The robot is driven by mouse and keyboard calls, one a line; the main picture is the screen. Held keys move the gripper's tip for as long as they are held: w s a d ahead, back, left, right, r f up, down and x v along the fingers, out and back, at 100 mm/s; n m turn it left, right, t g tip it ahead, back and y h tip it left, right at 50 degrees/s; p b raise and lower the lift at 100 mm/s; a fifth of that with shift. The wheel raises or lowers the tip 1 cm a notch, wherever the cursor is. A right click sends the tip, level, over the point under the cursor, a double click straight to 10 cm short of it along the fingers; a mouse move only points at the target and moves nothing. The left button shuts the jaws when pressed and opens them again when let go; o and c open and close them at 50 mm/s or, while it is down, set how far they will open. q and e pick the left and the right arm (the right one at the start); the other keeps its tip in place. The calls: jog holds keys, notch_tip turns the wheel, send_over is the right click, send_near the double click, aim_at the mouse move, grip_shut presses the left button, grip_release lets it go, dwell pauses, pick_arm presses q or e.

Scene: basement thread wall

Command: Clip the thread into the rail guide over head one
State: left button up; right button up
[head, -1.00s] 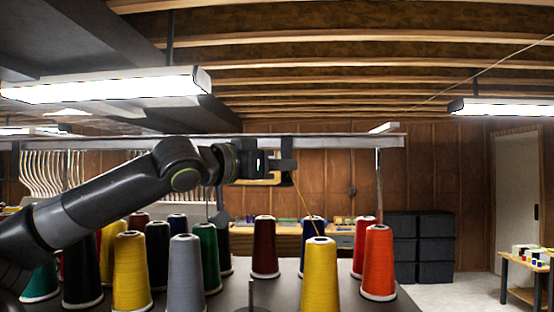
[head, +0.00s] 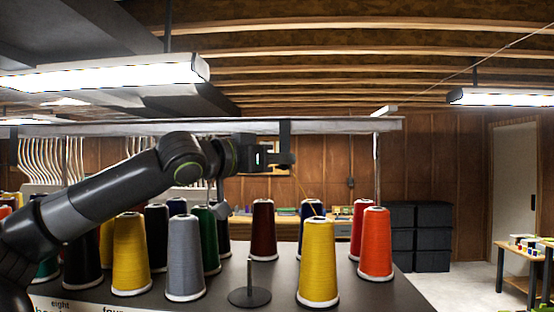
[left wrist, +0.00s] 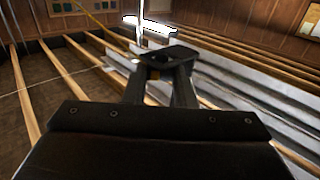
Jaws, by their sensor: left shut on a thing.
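My left gripper (head: 287,160) is shut, just below the long pale rail (head: 345,125) in the head view. A thin yellow thread (head: 304,190) runs from the gripper down to the front yellow cone (head: 318,262). A dark upright piece (head: 285,133) overlaps the rail at the gripper; I cannot tell whether it is a guide or part of the gripper. In the left wrist view the dark fingers (left wrist: 167,58) are together at the tips, and the rail (left wrist: 245,88) runs beside them to the right. My right gripper is not in view.
A bare spindle stand (head: 249,296) is at the front. A rail post (head: 377,165) stands at the right.

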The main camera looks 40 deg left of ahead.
pick_arm(q)
jog(key=shift+a+f, duration=0.1)
jog(key=shift+f, duration=0.05)
jog(key=o, duration=0.8)
jog(key=s+b, duration=0.4)
jog(key=s, duration=0.1)
jog(key=s+a+b, duration=0.1)
jog(key=s+b, duration=0.2)
jog(key=s, duration=0.3)
jog(key=s+b, duration=0.4)
jog(key=s, duration=0.2)
jog(key=shift+s+a+b, duration=0.15)
jog(key=shift+a+b, duration=0.1)
jog(key=shift+b, duration=0.1)
